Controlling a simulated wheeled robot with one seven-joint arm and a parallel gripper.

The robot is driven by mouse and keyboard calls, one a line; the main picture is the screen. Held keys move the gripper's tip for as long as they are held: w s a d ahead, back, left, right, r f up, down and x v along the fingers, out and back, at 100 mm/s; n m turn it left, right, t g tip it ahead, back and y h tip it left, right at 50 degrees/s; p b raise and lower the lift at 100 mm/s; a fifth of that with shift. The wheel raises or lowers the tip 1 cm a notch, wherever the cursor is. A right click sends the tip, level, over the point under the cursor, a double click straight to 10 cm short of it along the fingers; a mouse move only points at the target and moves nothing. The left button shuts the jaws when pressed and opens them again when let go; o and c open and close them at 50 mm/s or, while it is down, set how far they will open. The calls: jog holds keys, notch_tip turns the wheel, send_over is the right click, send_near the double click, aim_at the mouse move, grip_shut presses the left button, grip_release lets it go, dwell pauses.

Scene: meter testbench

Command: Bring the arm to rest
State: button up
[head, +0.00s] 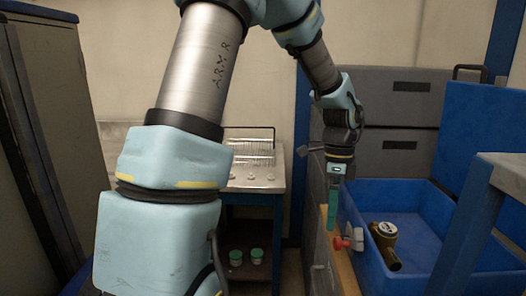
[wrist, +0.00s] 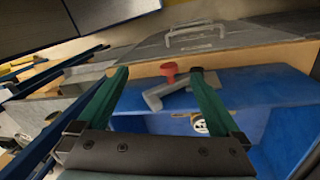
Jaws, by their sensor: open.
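My gripper (head: 333,203) hangs at the end of my arm, pointing down beside the left edge of a blue bin. In the wrist view its two green fingers (wrist: 152,95) are spread apart with nothing held between them. A brass meter (head: 384,243) with a round dial lies in the blue bin (head: 420,205); in the wrist view its dial (wrist: 199,124) shows partly behind the right finger. A grey part with a red knob (head: 343,243) sits at the bin's left edge, just below the fingers; it also shows in the wrist view (wrist: 165,88).
A metal-topped bench (head: 262,170) stands behind my arm, with two green-and-white cups (head: 247,257) on its lower shelf. A tall grey cabinet (head: 45,120) is at the left. Grey cases (head: 400,110) stand behind the bin, and a blue frame (head: 480,200) rises at the right.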

jog(key=s+a+f+n+t+b, duration=0.1)
jog(key=a+f+n+b, duration=0.1)
jog(key=a+n, duration=0.8)
jog(key=s+a+f+n+t+b, duration=0.1)
jog(key=a+f+n+t+b, duration=0.1)
jog(key=a+n, duration=0.9)
jog(key=shift+s+a+f+t+h, duration=0.35)
jog(key=shift+a+f, duration=0.2)
jog(key=shift+a, duration=0.5)
